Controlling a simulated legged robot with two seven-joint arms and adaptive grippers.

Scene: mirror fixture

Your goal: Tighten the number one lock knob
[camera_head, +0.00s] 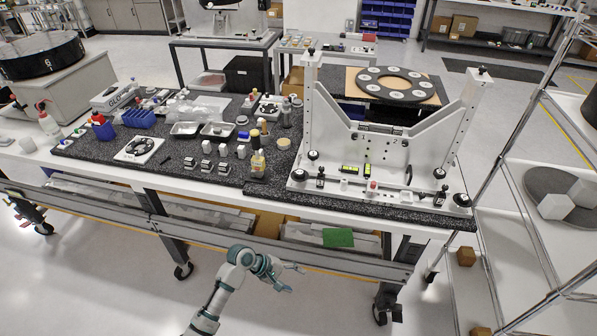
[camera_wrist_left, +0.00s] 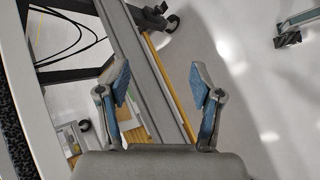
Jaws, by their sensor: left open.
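The white mirror fixture (camera_head: 385,150) stands on the right part of the dark speckled bench top. Black round knobs show on its base, at the left (camera_head: 313,155), at the front left (camera_head: 298,175), at the right (camera_head: 439,173) and at the front right corner (camera_head: 462,199). No numbers can be read on them, so I cannot tell which is number one. My left gripper (camera_head: 288,278) is open and empty, in front of the bench and below its top, away from the fixture. Its two spread fingers (camera_wrist_left: 160,88) show in the left wrist view.
The bench's front rail (camera_head: 280,258) runs close to my left gripper. Bottles (camera_head: 258,163), trays (camera_head: 217,130) and small parts crowd the bench left of the fixture. A metal rack (camera_head: 510,180) stands at the right. The floor in front is clear.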

